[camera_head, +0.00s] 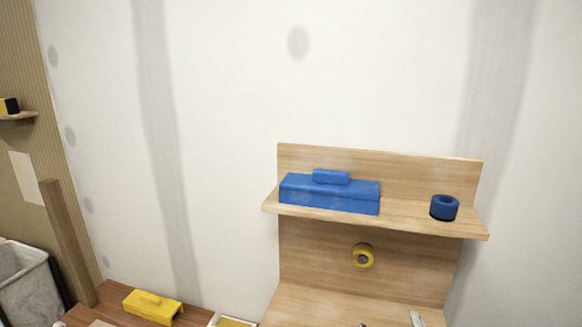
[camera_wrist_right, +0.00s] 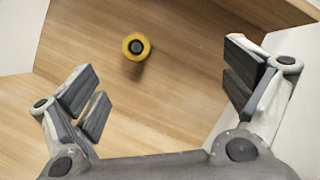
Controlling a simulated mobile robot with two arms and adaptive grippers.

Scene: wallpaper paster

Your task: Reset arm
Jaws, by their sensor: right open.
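My right gripper (camera_wrist_right: 166,88) is open in the right wrist view, with its two dark-padded fingers wide apart and nothing between them. A yellow roll with a dark centre (camera_wrist_right: 137,46) shows beyond the fingers, apart from them, against the wood. In the head view a yellow roll (camera_head: 362,255) is at the wooden back panel below the shelf. Small grey tips at the bottom edge of the head view look like part of my right gripper (camera_head: 390,321). My left gripper is in neither view.
A wooden shelf (camera_head: 410,220) bears a blue box (camera_head: 328,196) with a handle and a blue roll (camera_head: 444,207). A yellow tool (camera_head: 152,306) lies on the brown surface at lower left. A grey bin (camera_head: 26,285) stands at far left. The white wall (camera_head: 230,90) above is clear.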

